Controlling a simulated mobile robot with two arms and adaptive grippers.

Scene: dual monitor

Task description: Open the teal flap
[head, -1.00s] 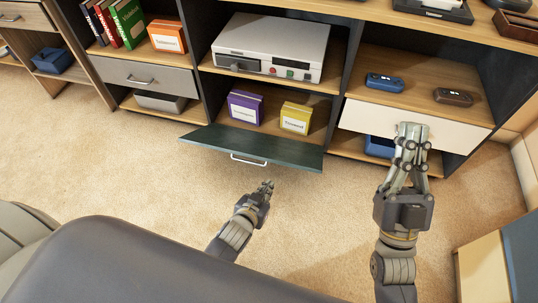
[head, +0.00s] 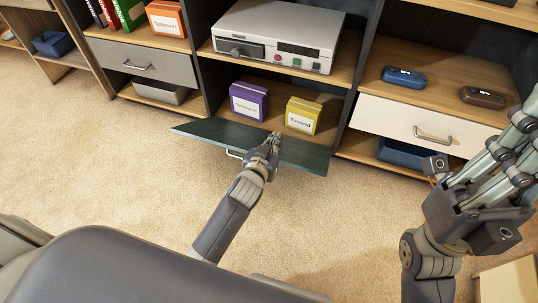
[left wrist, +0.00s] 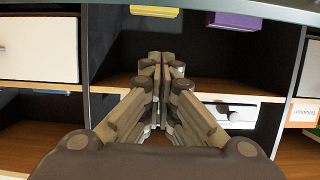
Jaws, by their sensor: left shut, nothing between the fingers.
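The teal flap (head: 200,130) juts out from the lower middle compartment, folded down and lying nearly flat, with the compartment open behind it. Its light handle (head: 234,154) shows at the front edge, partly hidden by my left gripper. My left gripper (head: 273,138) is shut and empty, overlapping the flap's middle in the head view; I cannot tell if it touches. In the left wrist view its fingers (left wrist: 160,65) are together with nothing between them. My right gripper (head: 525,122) is raised at the right edge, its fingertips cut off or unclear.
A purple box (head: 248,101) and a yellow box (head: 303,115) stand in the open compartment. A white device (head: 280,35) sits above. A white drawer (head: 400,118) is at right and a grey drawer (head: 140,64) at left. The carpet in front is clear.

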